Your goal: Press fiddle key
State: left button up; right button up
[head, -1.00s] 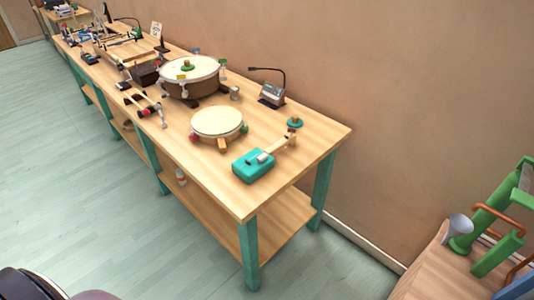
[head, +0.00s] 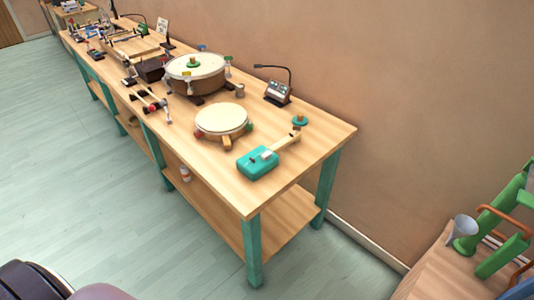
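I cannot tell for sure which thing is the fiddle key. A teal box (head: 258,162) with a small pale block on top lies near the close end of the long wooden workbench (head: 246,198). A wooden arm (head: 285,140) runs from it toward a teal round knob (head: 300,120). A low round drum (head: 221,120) with a cream skin stands behind the box to the left. A larger drum (head: 195,66) stands farther along. Neither of my grippers is in view.
A grey device with a bent lamp-like stalk (head: 278,93) stands by the wall. A small bottle (head: 185,173) is on the lower shelf (head: 285,219). Another wooden surface with green parts (head: 485,235) is at the right. The floor (head: 75,190) left of the bench is clear.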

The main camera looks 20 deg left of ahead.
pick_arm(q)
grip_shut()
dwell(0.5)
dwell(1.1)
